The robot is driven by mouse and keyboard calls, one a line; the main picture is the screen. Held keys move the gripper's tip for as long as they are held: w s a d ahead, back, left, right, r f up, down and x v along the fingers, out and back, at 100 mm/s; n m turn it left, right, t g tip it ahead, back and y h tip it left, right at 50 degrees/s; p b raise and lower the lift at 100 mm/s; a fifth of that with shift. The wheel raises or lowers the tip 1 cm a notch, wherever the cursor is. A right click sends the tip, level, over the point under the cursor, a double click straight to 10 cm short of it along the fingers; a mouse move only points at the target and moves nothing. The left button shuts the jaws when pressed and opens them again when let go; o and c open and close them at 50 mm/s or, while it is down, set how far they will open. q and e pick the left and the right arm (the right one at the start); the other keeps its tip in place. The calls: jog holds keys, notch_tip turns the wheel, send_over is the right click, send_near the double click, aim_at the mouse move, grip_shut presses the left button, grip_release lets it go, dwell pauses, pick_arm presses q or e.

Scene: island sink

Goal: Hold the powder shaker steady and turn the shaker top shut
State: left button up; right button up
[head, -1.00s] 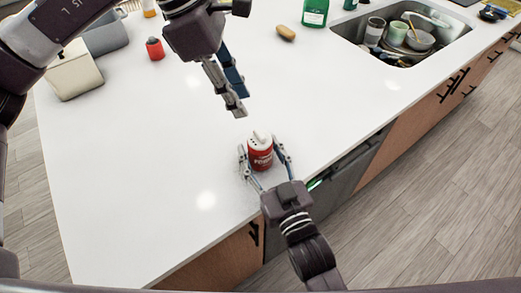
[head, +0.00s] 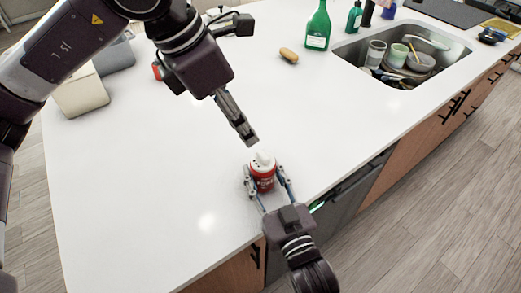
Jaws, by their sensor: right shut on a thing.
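The powder shaker (head: 263,180) is a small red container with a label. It stands upright on the white counter near the front edge. Its white shaker top (head: 262,161) is on it, with dark holes showing. My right gripper (head: 265,178) is shut on the shaker body, one finger on each side, from the front. My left gripper (head: 250,141) points down from above, its tips just behind and above the top, apparently apart from it. Its fingers overlap in this view, so its opening is not clear.
The white counter (head: 130,170) is clear around the shaker. A sink (head: 375,79) with dishes is at the back right. A yellow-brown sponge (head: 288,55), a green bottle (head: 317,28) and a beige container (head: 81,93) stand farther back. A red object (head: 157,71) is partly hidden by my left arm.

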aim_at(263, 154)
pick_arm(q)
jog(key=shift+n+t, duration=0.3)
jog(key=shift+n, duration=0.4)
jog(key=x, duration=1.1)
jog(key=shift+s+d+f, duration=0.1)
jog(key=shift+d+f, duration=0.05)
jog(key=shift+f, duration=0.1)
jog(key=c, duration=1.2)
jog(key=shift+o, duration=0.2)
